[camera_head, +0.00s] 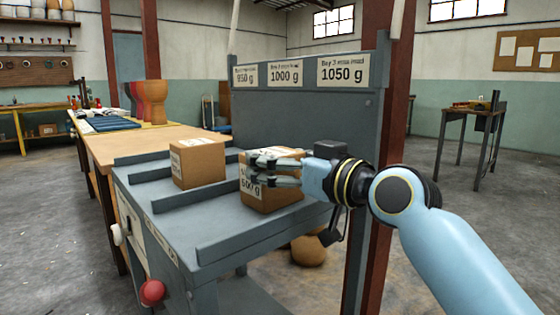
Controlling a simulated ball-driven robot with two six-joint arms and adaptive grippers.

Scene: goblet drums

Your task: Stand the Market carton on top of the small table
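Two cardboard cartons stand on the grey sloped sorting bench (165,170). The nearer carton (262,198) is in the right lane and has a white label with "500 g"; its name is too small to read. The other carton (197,163) is in the middle lane. I cannot tell which is the Market carton. My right gripper (262,172) reaches in from the right, its two fingers apart across the nearer carton's face, close to or touching it. My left gripper is out of view.
The bench's back panel carries three bay signs (285,73) reading 950, 1000 and 1050 g. A red post (380,130) stands beside it. A red knob (152,292) sticks out in front. A wooden table (150,143) with goblet drums (154,100) is behind. Floor at right is clear.

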